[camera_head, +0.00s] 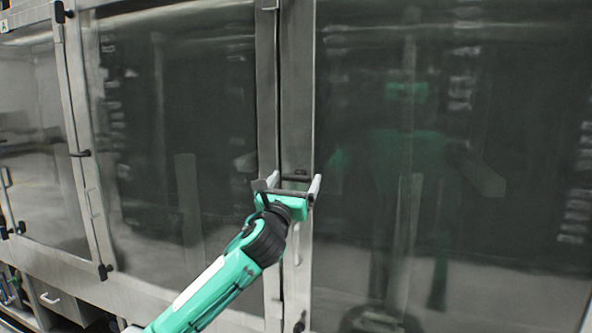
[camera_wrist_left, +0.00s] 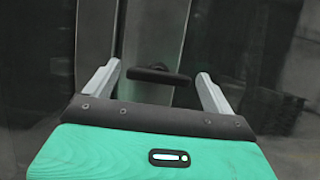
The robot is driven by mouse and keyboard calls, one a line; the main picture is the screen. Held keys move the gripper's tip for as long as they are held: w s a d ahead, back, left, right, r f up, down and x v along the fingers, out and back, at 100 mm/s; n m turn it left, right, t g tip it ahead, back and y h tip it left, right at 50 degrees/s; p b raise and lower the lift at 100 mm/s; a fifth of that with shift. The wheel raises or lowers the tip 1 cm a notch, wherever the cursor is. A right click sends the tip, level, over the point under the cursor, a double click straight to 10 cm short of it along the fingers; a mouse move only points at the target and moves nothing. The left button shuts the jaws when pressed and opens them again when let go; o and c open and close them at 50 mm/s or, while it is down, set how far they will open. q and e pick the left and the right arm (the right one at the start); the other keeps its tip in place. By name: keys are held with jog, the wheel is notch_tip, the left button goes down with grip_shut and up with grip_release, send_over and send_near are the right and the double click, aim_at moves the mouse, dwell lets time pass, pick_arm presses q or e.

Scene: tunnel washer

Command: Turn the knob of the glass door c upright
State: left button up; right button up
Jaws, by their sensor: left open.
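A black knob (camera_head: 295,178) sits on the metal frame between the middle and the right glass doors. In the left wrist view the knob (camera_wrist_left: 158,75) is a black bar lying nearly level, crosswise between the fingers. My left gripper (camera_head: 294,183) is open in front of it, one finger to each side. In the left wrist view the gripper (camera_wrist_left: 157,74) shows gaps between both fingers and the bar ends. The right glass door (camera_head: 480,150) looks closed; no letter shows on it, so I cannot tell which door is c. My right gripper is out of view.
The middle glass door (camera_head: 140,140) and a left glass door (camera_head: 35,150) stand in the same metal front. Another black knob (camera_head: 80,153) sits on the frame further left. Black hinges or latches show on the frames. The right glass reflects my body.

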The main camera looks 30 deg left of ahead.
pick_arm(q)
jog(key=shift+x, duration=0.85)
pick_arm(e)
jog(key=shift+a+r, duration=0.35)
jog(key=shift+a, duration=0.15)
pick_arm(q)
jog(key=shift+c, duration=0.5)
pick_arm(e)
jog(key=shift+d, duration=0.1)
pick_arm(q)
jog(key=c, duration=0.9)
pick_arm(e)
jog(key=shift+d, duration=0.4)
